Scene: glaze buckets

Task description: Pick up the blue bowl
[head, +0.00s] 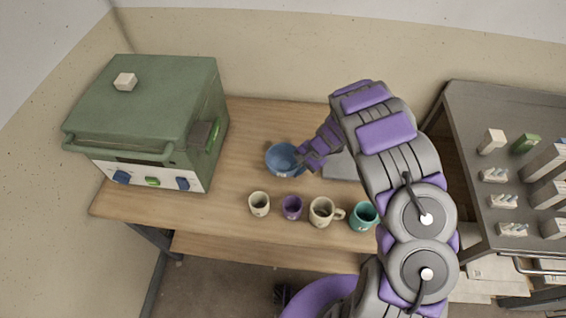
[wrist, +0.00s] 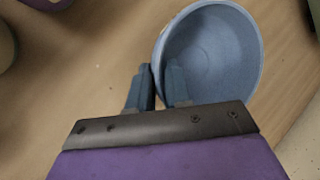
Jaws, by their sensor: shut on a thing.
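The blue bowl (head: 279,159) is on the wooden table, behind the row of cups. In the wrist view the bowl (wrist: 225,50) fills the upper right, its open side facing the camera. My gripper (head: 300,157) reaches it from the right. In the wrist view my gripper (wrist: 160,75) has one finger inside the bowl and one outside, with the near left rim between them. It is shut on that rim. I cannot tell whether the bowl's base touches the table.
A cream cup (head: 259,204), a purple cup (head: 292,207), a beige mug (head: 322,212) and a teal mug (head: 363,215) line the table's front. A green kiln (head: 160,100) stands at left. A grey shelf (head: 470,110) with small pieces stands at right. A grey slab (head: 342,166) lies partly behind my arm.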

